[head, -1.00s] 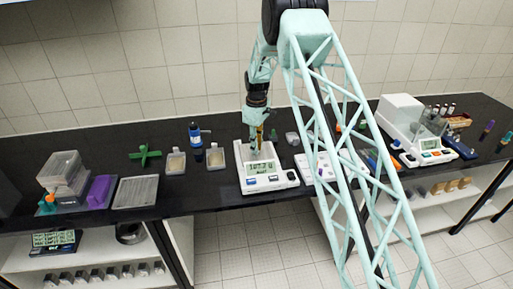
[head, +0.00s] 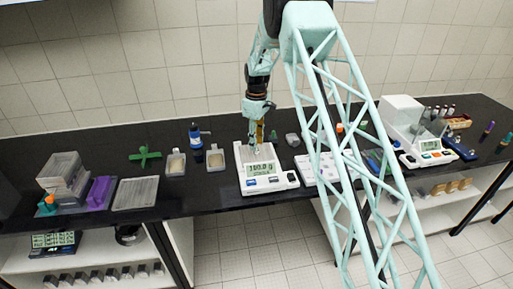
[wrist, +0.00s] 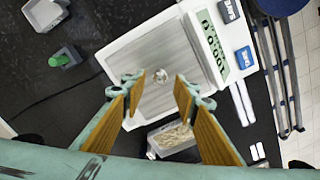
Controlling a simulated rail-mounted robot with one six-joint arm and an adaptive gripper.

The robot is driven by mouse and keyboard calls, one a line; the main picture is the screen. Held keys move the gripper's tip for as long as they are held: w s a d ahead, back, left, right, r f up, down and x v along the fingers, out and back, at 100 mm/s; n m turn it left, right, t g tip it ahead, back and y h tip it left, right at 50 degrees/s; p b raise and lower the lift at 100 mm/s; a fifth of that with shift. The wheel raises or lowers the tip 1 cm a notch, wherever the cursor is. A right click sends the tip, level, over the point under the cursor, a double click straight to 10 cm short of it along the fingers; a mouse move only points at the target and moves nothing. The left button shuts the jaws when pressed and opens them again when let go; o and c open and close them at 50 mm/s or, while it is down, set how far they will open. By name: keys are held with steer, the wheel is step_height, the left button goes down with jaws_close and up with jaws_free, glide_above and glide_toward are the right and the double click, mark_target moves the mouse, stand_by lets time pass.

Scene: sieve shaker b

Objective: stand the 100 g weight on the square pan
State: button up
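The 100 g weight (wrist: 160,75) stands on the square pan (wrist: 150,48) of the white balance (head: 266,184), seen as a small shiny round metal piece from above in the wrist view. My gripper (wrist: 161,79) is open above the pan, with its two wood-coloured fingers on either side of the weight and a gap to each. In the head view my gripper (head: 258,143) is over the balance and largely hides the weight. The balance's display (head: 261,169) seems to read about 100.0 g.
Two small trays (head: 216,164) and a blue bottle (head: 195,136) stand left of the balance, with a green cross-shaped piece (head: 145,154) beyond. A larger balance (head: 396,112) stands farther right.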

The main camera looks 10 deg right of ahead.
step_height(320, 180, up, 9)
steer(key=shift+b, duration=0.35)
stand_by(0.9)
